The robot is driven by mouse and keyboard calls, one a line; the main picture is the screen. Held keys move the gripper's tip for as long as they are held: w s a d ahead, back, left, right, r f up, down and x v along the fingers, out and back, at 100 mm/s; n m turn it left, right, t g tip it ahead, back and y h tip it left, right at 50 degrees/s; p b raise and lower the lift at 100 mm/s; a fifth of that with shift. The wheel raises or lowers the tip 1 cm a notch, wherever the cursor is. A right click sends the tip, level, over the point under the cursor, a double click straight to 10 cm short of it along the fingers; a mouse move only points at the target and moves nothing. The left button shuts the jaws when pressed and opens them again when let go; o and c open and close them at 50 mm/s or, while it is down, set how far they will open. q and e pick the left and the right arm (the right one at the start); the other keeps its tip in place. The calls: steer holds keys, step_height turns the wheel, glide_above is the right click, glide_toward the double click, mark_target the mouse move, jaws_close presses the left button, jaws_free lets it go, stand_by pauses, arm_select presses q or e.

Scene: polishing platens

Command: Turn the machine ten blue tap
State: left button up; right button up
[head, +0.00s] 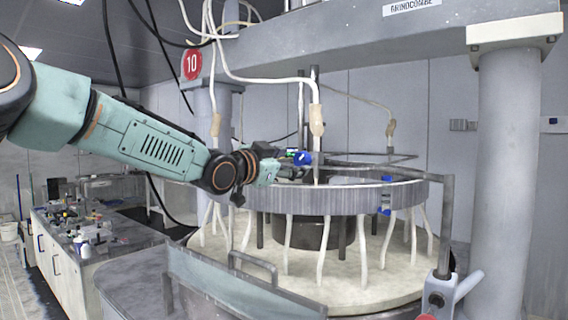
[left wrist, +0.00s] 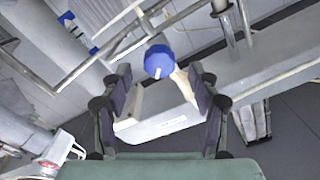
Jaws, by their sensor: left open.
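The blue tap (head: 302,157) is a round blue knob at the ring of the machine marked with a red 10 sign (head: 193,65). In the left wrist view the blue tap (left wrist: 158,62) has a small white mark and sits centred between the fingertips. My left gripper (head: 283,168) is at the ring beside the tap, and its open fingers (left wrist: 160,80) show on both sides of the knob with gaps. I cannot tell how deep the knob is between them. My right gripper is not in view.
The ribbed ring (head: 340,200) carries several white hoses above a pale round platen (head: 350,275). A second blue fitting (head: 385,195) is on the ring at right. A metal pipe (head: 446,220) rises at right. A cluttered bench (head: 75,260) stands at left.

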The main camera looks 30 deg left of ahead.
arm_select(q)
steer(key=shift+s+a, duration=0.2)
steer(key=shift+s, duration=0.8)
steer(key=shift+s+f, duration=0.1)
steer(key=shift+f, duration=0.05)
steer(key=shift+s, duration=0.15)
